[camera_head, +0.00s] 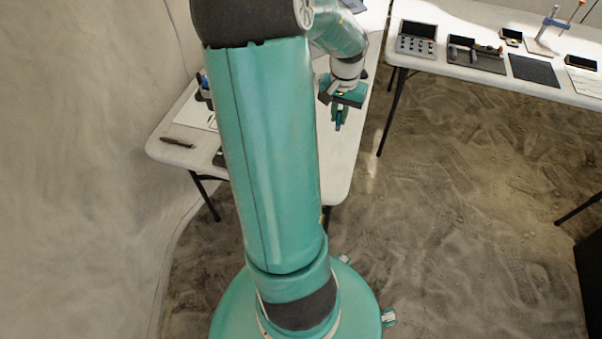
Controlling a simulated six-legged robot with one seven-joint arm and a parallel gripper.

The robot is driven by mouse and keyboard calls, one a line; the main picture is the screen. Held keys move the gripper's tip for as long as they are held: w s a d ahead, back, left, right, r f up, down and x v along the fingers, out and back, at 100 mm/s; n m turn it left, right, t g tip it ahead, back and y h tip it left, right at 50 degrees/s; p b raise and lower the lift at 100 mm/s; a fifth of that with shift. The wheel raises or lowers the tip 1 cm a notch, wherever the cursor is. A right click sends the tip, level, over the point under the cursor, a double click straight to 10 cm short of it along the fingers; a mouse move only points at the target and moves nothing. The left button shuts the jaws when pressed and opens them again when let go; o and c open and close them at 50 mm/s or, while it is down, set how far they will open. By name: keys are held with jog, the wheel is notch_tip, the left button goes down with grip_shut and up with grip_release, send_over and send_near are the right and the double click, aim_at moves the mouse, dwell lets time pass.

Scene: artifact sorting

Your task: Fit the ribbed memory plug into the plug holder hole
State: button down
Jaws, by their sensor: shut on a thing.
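My gripper (339,117) is small in the view, above the right part of the near white table (341,165). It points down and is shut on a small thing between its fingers. That thing is too small and too hidden to make out, so I cannot tell its ribs or its shape. I cannot pick out the plug holder or its hole. My large teal arm covers the middle of the near table and may hide things there.
The near table's left end holds a dark slim tool (177,143) and a blue-and-dark item (205,88). A second white table (455,17) at the back right bears a knobbed box (416,45), a dark tray (476,60) and a dark mat (534,70). Open floor lies between.

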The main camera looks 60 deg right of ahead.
jog(key=shift+m, duration=0.5)
jog(key=w+a+f, duration=0.2)
jog(key=a, duration=0.1)
jog(key=w+a+f, duration=0.1)
jog(key=a+f, duration=0.1)
jog(key=f, duration=0.1)
jog(key=w+a+f, duration=0.2)
jog(key=a+f, duration=0.1)
jog(key=shift+w+a, duration=0.35)
jog(key=f, duration=0.3)
jog(key=w+f, duration=0.1)
jog(key=shift+a+f, duration=0.25)
jog(key=shift+a, duration=0.15)
jog(key=c, duration=1.4)
grip_release()
jog(key=shift+c, duration=0.2)
notch_tip(320, 180, up, 12)
